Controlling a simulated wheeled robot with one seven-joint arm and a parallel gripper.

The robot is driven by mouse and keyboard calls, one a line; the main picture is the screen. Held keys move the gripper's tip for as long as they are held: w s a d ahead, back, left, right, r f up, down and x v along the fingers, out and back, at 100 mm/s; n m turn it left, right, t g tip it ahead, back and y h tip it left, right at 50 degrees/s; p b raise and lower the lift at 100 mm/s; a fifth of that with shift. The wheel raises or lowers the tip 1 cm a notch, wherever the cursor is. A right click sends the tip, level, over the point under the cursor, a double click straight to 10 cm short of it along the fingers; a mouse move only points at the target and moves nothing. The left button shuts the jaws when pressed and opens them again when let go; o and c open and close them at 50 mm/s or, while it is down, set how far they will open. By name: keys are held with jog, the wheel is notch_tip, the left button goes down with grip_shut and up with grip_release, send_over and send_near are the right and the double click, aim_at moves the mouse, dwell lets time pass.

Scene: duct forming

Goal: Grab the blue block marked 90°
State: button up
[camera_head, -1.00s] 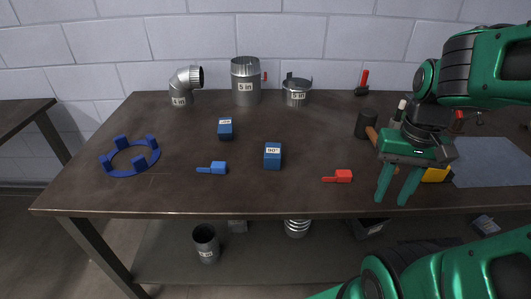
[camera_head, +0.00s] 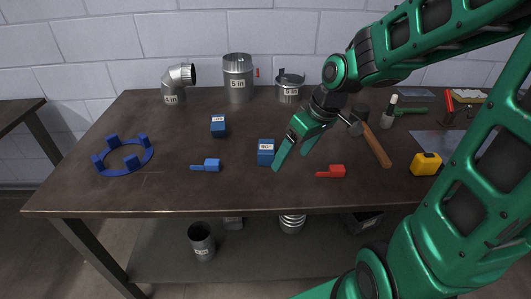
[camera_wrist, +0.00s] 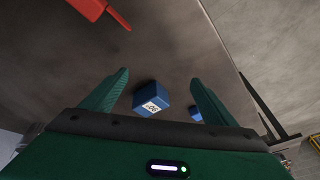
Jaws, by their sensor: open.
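The blue block marked 90° (camera_head: 266,153) sits upright on the dark table, near the middle front. My gripper (camera_head: 290,162) is open and empty, just right of the block in the head view, with its fingers pointing down and left. In the wrist view the block (camera_wrist: 150,100) shows between the two finger lines of my gripper (camera_wrist: 158,80), beyond the fingers and not held. Its white 90° label faces the wrist camera. A second blue block (camera_head: 218,126) with a small label stands farther back and left.
A red clamp-like piece (camera_head: 331,171) lies just right of my gripper, and a blue one (camera_head: 206,165) lies left of the block. A wooden-handled hammer (camera_head: 374,142) is behind right. A blue ring (camera_head: 124,157) lies far left. Metal ducts (camera_head: 238,78) stand at the back.

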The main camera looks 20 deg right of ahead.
aim_at(269, 146)
jog(key=w+f+n+y, duration=0.1)
jog(key=w+n+y, duration=0.1)
jog(key=w+f+n+y, duration=0.2)
jog(key=shift+d+f+n+y, duration=0.15)
jog(key=shift+d+n+y, duration=0.05)
jog(key=shift+n+y, duration=0.1)
jog(key=w+d+n+y, duration=0.1)
jog(key=d+r+n+t+y, duration=0.1)
jog(key=d+y, duration=0.1)
jog(key=w+d+n+y, duration=0.1)
jog(key=n, duration=0.1)
jog(key=shift+w+d+r+t, duration=0.2)
jog(key=shift+w+d+t, duration=0.05)
jog(key=shift+w+t, duration=0.15)
jog(key=shift+d+r+n+y, duration=0.25)
jog(key=shift+d+n+y, duration=0.1)
jog(key=shift+y, duration=0.25)
jog(key=shift+t, duration=0.3)
jog(key=x, duration=0.5)
jog(key=shift+w+a, duration=0.1)
jog(key=shift+a, duration=0.1)
jog(key=a, duration=0.2)
jog(key=w+a, duration=0.1)
jog(key=a, duration=0.1)
jog(key=shift+f, duration=0.3)
jog(key=shift+w+a+f, duration=0.25)
jog(key=shift+w+a, duration=0.05)
jog(key=shift+a, duration=0.15)
jog(key=shift+c, duration=0.2)
jog(key=c, duration=1.3)
